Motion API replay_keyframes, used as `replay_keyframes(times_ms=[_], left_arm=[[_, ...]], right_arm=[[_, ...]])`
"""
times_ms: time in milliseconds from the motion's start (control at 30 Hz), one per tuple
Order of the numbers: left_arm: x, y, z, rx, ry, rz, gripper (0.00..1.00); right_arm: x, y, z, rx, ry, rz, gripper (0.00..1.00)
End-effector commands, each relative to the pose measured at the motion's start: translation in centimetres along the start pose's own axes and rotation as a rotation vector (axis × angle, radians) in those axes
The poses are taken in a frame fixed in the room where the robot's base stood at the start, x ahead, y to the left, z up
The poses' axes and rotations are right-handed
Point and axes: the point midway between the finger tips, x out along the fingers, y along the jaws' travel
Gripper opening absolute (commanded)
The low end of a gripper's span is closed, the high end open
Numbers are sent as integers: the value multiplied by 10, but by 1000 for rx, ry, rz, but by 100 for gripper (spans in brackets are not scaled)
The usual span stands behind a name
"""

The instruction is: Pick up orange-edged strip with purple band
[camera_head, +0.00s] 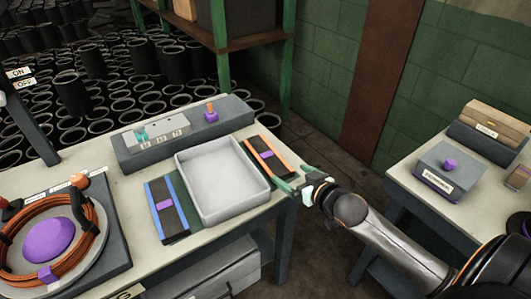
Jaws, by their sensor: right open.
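The orange-edged strip (274,165) lies on the table just right of the white tray. It is dark with orange edges and a purple band (266,154) across its middle. My right gripper (288,181) is open and empty, by the near right end of the strip at the table's right edge. I cannot tell whether its fingertips touch the strip. A similar blue-edged strip (168,221), also with a purple band, lies left of the tray. My left gripper is not in view.
The white tray (238,212) is empty and sits between the strips. Behind it is a grey block (235,111) with small fixtures. A coiled orange cable (93,246) is at left. A second table (400,168) stands at right, across a floor gap.

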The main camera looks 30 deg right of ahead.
Motion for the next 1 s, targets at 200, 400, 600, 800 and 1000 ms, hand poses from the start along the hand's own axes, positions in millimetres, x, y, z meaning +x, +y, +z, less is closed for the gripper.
replay_keyframes(times_ms=[200,400,600,800,1000], left_arm=[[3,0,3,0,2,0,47],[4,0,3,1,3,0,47],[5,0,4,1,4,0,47],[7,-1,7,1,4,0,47],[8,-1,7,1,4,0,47]], right_arm=[[36,0,0,-1,3,0,100],[49,0,0,-2,2,-1,100],[66,1,2,-2,4,0,100],[92,2,4,-2,3,-1,100],[102,2,5,-3,2,-2,100]])
